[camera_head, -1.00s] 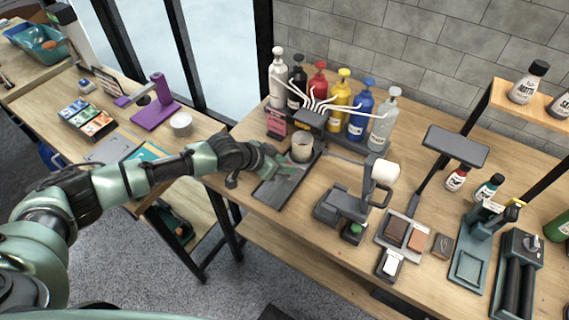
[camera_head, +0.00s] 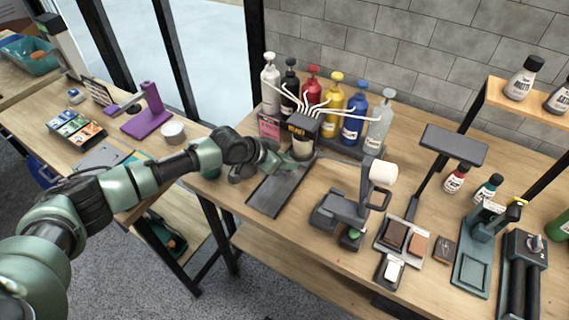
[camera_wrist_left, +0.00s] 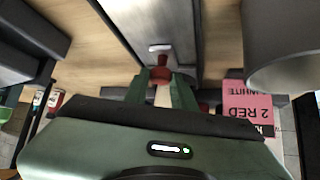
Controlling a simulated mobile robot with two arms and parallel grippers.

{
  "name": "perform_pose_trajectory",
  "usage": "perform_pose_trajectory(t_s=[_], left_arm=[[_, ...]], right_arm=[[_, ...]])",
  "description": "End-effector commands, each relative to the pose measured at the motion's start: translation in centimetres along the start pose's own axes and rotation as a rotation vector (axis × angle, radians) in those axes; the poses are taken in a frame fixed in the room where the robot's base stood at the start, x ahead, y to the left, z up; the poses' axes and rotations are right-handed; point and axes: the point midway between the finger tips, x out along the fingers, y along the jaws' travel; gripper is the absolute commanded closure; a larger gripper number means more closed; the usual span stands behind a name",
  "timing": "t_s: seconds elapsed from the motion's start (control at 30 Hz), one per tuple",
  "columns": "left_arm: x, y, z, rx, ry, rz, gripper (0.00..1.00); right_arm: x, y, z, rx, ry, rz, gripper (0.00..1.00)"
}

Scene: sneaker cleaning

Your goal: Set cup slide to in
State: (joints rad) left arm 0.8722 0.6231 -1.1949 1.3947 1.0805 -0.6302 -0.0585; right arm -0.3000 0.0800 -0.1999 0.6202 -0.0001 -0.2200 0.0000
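The cup slide (camera_head: 268,198) is a long dark track on the table. A light cup (camera_head: 301,150) stands at its back end, below the dark dispenser head (camera_head: 303,124). My left gripper (camera_head: 280,160) reaches in from the left, beside the cup. In the left wrist view, the fingers (camera_wrist_left: 161,80) close around a small red knob (camera_wrist_left: 160,72) at the end of a grey metal plate (camera_wrist_left: 155,20). The finger contact is partly hidden. My right gripper is out of view.
Several pump bottles (camera_head: 335,100) with white tubes stand behind the dispenser. A pink card (camera_head: 269,126) is close to my gripper. A grey device with a white roll (camera_head: 382,172) stands right of the slide. Bare wood lies between them.

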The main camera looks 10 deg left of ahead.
Motion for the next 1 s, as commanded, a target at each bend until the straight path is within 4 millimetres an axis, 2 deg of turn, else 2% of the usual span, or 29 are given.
perform_pose_trajectory(t_s=[0.03, 0.07, 0.43, 0.8, 1.0], left_arm=[[-0.1, -0.3, -0.4, 0.001, 0.007, -0.005, 0.61], [-0.1, -0.3, -0.4, 0.001, 0.007, -0.005, 0.56], [-0.5, -0.2, -0.1, 0.000, 0.004, -0.003, 0.56], [-6.2, -0.2, -0.1, 0.001, 0.005, -0.004, 0.56], [-7.7, -0.2, -0.2, 0.001, 0.004, -0.003, 0.56]], right_arm=[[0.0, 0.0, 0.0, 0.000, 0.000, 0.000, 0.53], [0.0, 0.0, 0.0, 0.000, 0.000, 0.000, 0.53], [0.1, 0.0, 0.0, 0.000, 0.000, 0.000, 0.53], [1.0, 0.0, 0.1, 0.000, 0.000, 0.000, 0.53], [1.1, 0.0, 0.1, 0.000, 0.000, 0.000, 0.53]])
